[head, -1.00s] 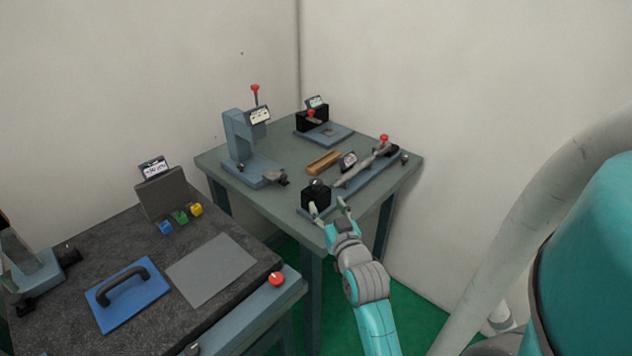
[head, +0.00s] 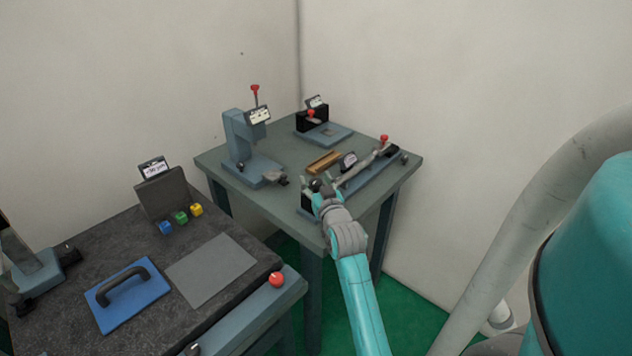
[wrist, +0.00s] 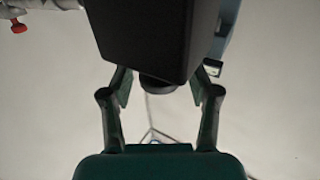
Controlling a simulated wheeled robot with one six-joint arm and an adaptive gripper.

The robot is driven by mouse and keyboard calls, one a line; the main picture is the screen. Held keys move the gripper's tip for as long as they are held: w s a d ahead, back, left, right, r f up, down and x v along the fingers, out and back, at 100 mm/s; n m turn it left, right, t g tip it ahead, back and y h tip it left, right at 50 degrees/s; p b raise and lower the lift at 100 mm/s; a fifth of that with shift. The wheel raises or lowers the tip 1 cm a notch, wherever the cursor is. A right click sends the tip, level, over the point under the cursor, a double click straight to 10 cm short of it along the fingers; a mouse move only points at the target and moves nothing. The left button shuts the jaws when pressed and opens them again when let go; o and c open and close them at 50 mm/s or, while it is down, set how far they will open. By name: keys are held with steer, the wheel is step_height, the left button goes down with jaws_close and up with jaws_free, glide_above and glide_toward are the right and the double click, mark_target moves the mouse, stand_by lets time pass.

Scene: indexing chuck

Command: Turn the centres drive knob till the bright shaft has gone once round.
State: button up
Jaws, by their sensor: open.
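The centres unit stands on the far table, with a black headstock box (head: 307,204) at its near end. The box also fills the top middle of the wrist view (wrist: 155,35). The bright shaft (head: 362,168) runs from the headstock toward the back right. In the wrist view a dark round knob (wrist: 158,85) sticks out from the box. My gripper (wrist: 160,84) is open, with one finger on each side of this knob and gaps visible between. In the head view my gripper (head: 318,188) is at the headstock and hides part of it.
A label plate (head: 348,160) and a wooden block (head: 324,162) are beside the unit. A red knob (head: 384,138) tops its far end. A press-like stand (head: 238,140) is at left. The nearer bench holds a blue plate with a handle (head: 128,282) and a red button (head: 276,279).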

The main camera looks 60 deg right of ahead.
steer(key=c, duration=1.1)
steer(key=shift+n+t+y, duration=1.5)
steer(key=shift+n+y, duration=0.1)
steer(key=shift+y, duration=0.6)
steer(key=o, duration=1.1)
